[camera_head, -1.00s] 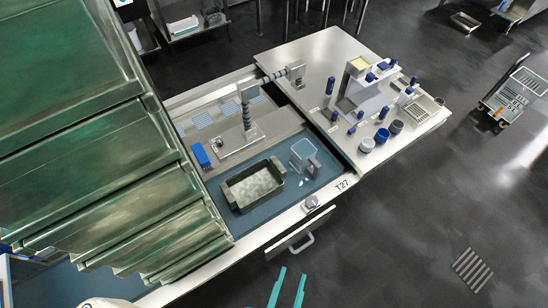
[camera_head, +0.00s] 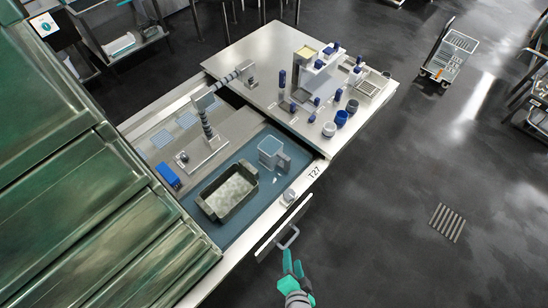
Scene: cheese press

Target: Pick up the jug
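The jug (camera_head: 269,152) is a clear, squarish vessel with a grey handle on its right side. It stands on the blue surface (camera_head: 243,232) of the workbench, to the right of a dark tray holding pale contents. My gripper (camera_head: 291,256), with teal fingers, is at the bottom of the picture, in front of the bench and well apart from the jug. Its fingers are seen nearly side-on and overlap, so their opening is unclear. I see nothing held between them.
The dark tray (camera_head: 207,208) is left of the jug. A grey column fixture (camera_head: 206,125) and a blue block (camera_head: 167,173) stand behind. Blue-capped items and cups (camera_head: 341,118) are on the right-hand table.

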